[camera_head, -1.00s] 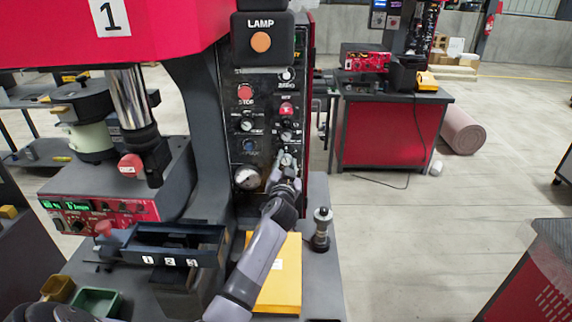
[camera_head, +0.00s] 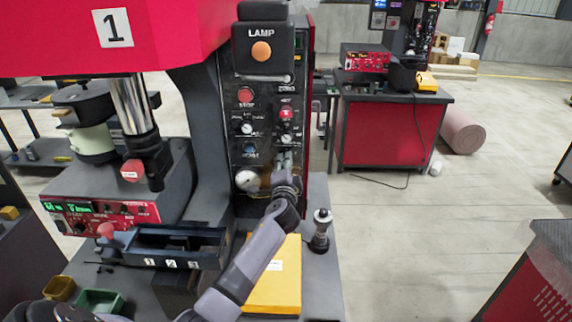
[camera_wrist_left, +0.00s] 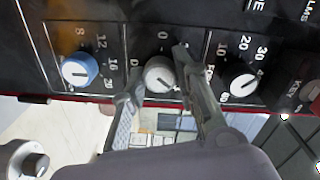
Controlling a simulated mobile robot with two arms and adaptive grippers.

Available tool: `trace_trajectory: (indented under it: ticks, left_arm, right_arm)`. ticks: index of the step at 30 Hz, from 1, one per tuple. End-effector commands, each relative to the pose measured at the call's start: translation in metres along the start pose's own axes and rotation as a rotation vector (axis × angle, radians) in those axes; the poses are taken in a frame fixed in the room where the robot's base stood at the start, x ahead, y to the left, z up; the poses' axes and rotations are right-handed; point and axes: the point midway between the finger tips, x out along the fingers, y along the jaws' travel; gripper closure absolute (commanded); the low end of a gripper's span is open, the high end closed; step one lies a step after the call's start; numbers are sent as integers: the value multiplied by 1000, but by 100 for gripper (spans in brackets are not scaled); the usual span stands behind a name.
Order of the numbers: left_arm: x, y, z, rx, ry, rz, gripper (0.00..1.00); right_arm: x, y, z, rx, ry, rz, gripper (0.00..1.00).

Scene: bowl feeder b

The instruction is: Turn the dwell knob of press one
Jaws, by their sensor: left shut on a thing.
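Press one is the red and black machine marked 1 (camera_head: 112,28). Its black control panel (camera_head: 268,110) carries knobs and buttons. My left gripper (camera_head: 286,160) is at the lower right part of this panel, and it hides the knob there in the head view. In the left wrist view, my left gripper (camera_wrist_left: 160,80) has one finger on each side of a grey knob (camera_wrist_left: 158,73) and is shut on it. The knob's label beside the left finger starts with D, and the rest is hidden. My right gripper is not in view.
In the left wrist view, a blue knob (camera_wrist_left: 80,70) and a white knob (camera_wrist_left: 238,77) flank the held one. A yellow box (camera_head: 276,285) lies below my left arm.

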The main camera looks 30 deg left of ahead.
Motion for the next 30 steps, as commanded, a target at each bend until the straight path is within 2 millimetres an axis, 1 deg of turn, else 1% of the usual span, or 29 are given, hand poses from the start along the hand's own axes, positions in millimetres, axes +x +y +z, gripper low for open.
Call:
trace_trajectory:
  ticks: [3, 10, 26, 27, 30]
  left_arm:
    - [0, 1, 0, 64, -2, 2, 100]
    - [0, 1, 0, 134, -5, 1, 100]
    - [0, 1, 0, 155, -6, 1, 100]
    - [0, 1, 0, 155, -6, 2, 71]
    - [0, 1, 0, 154, -6, 1, 64]
  right_arm:
    - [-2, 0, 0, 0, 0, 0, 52]
    - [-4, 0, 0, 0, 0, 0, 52]
    - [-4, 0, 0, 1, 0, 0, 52]
    - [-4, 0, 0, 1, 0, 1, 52]
    - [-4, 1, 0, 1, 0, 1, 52]
